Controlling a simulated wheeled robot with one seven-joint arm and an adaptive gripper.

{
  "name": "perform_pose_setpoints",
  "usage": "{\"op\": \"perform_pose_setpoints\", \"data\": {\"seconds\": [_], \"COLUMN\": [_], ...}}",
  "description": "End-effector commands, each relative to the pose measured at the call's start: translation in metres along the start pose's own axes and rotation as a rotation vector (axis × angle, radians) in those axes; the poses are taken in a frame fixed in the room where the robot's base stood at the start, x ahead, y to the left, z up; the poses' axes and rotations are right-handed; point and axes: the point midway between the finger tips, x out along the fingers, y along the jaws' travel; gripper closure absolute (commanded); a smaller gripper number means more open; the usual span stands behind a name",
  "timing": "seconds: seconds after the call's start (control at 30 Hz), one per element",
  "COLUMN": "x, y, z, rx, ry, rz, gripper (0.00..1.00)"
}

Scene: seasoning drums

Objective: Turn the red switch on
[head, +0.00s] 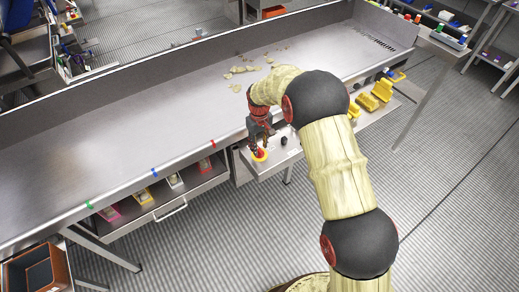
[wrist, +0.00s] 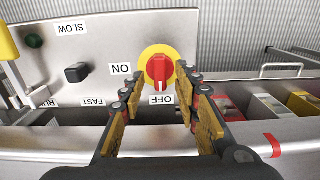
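The red switch (wrist: 158,70) is a rotary knob on a round yellow plate (wrist: 146,54) on a grey metal panel. Its ridge lies roughly up and down in the wrist view, with its lower end towards the OFF label (wrist: 162,99). The ON label (wrist: 121,68) is left of the plate. My gripper (wrist: 159,76) is open, with one finger on each side of the knob; gaps show between the knob and fingers. Whether the tips reach knob depth is unclear. In the head view the gripper (head: 261,143) is right above the yellow plate (head: 260,157).
A black knob (wrist: 76,73) sits left of the switch, between SLOW and FAST labels. Yellow parts (head: 367,102) are farther right along the table's front edge. The long metal table (head: 150,130) is mostly bare, with several pale pieces (head: 240,69) scattered on it.

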Motion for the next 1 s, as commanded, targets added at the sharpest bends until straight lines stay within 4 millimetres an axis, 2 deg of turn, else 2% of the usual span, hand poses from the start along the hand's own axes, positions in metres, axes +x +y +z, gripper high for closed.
{"op": "perform_pose_setpoints", "data": {"seconds": [0.03,0.13,0.43,1.0], "x": [0.010,0.018,0.021,0.021], "y": [0.000,0.000,0.000,0.000], "z": [0.000,0.000,0.000,0.000], "rx": [0.000,0.000,0.000,0.001], "ry": [-0.002,0.000,0.001,0.001], "rz": [-0.001,0.000,0.000,0.000], "gripper": [0.68,0.68,0.69,1.00]}}
